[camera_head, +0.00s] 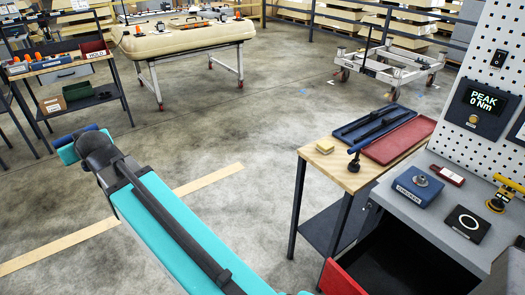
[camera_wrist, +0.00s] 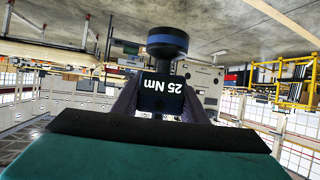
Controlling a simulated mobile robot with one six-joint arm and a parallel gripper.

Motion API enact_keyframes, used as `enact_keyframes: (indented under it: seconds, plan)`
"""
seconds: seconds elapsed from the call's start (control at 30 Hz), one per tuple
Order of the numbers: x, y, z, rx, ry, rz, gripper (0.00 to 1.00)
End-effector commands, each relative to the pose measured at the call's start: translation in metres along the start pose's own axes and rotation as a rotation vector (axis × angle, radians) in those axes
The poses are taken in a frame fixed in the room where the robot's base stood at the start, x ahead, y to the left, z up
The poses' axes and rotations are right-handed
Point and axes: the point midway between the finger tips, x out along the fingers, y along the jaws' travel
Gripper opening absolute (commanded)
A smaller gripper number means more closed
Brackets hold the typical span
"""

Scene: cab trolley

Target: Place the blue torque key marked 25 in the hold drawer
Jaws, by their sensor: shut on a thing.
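My gripper (camera_wrist: 160,112) is shut on the blue torque key (camera_wrist: 163,90), which shows "25 Nm" upside down in the wrist view. The key's round dark end with a blue band points away from the gripper. In the head view my teal arm reaches to the left, its end partly hidden behind its dark joint.
A green bin (camera_head: 78,92) sits on that bench's lower shelf. A bench with blue and red trays (camera_head: 400,140) and an open red drawer (camera_head: 341,280) are at right. Middle floor is clear.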

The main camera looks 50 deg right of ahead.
Motion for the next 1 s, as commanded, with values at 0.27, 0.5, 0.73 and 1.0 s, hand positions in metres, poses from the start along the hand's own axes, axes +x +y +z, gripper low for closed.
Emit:
enact_keyframes:
  seconds: [0.27, 0.5, 0.73, 1.0]
  plan:
    - [0.000, 0.002, -0.001, 0.001, 0.002, 0.002, 0.05]
    - [0.000, 0.003, -0.001, 0.002, 0.002, 0.005, 0.05]
    - [0.003, 0.030, 0.003, 0.022, 0.001, 0.047, 0.05]
    - [0.006, 0.109, 0.016, 0.084, 0.001, 0.177, 0.05]
